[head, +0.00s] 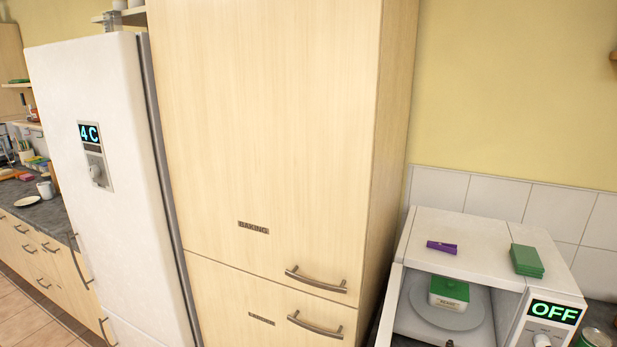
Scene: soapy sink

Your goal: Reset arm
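My gripper and arm do not show in the head view. The task names no object. A white microwave (467,245) stands at the lower right with its front opening uncovered, and its display reads OFF. A green and white box (449,293) sits on the round plate (424,308) inside it. A purple item (441,247) and a green block (526,261) lie on top of the microwave.
A tall wooden cabinet (270,120) with two metal handles fills the middle. A white fridge (110,200) showing 4 C stands left of it. A counter (50,212) with a mug (46,190) and a plate (27,201) is at far left. Some tiled floor (30,325) is clear.

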